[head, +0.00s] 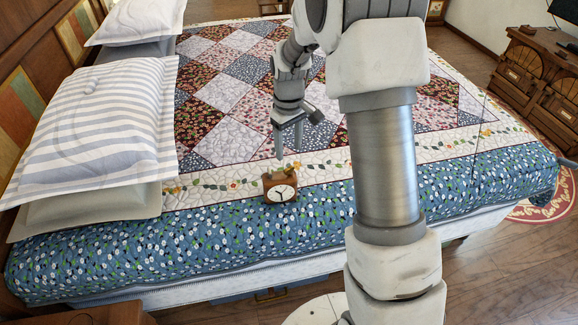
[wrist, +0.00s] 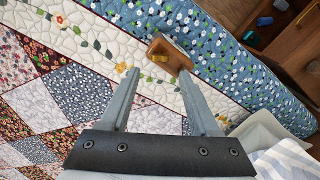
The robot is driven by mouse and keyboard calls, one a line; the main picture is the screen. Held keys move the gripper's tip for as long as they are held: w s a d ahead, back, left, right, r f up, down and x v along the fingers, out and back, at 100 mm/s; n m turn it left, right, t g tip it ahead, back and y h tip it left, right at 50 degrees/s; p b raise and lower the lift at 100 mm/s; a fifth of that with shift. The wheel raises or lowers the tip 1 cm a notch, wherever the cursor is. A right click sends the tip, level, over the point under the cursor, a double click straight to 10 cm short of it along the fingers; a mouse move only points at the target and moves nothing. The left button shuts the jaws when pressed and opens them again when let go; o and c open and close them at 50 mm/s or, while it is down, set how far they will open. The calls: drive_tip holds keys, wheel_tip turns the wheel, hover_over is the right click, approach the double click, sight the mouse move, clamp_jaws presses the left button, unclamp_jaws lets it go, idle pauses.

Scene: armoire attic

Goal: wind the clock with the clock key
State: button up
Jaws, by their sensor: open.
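A small wooden clock (head: 281,194) with a white round face and dark hands stands on the near edge of the bed's quilt. In the wrist view the clock (wrist: 177,61) shows from above and behind, just beyond the fingertips, nearer the right finger. A small brass-coloured piece (wrist: 160,58) shows against its wood; I cannot tell whether this is the clock key. No other key can be made out. My gripper (head: 288,150) points down above and slightly behind the clock. In the wrist view my gripper (wrist: 159,74) is open, with nothing between its fingers.
The bed's patchwork quilt (head: 225,90) is mostly clear around the clock. Striped pillows (head: 100,120) lie at the left. Wooden furniture (head: 535,75) stands at the right. In the wrist view, an open wooden compartment (wrist: 285,30) with small coloured objects lies beyond the bed.

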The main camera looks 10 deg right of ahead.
sight(289, 169)
wheel_tip(289, 169, down, 7)
drive_tip(key=shift+f+b, duration=0.15)
drive_tip(key=shift+b, duration=0.15)
clamp_jaws()
idle(0.3)
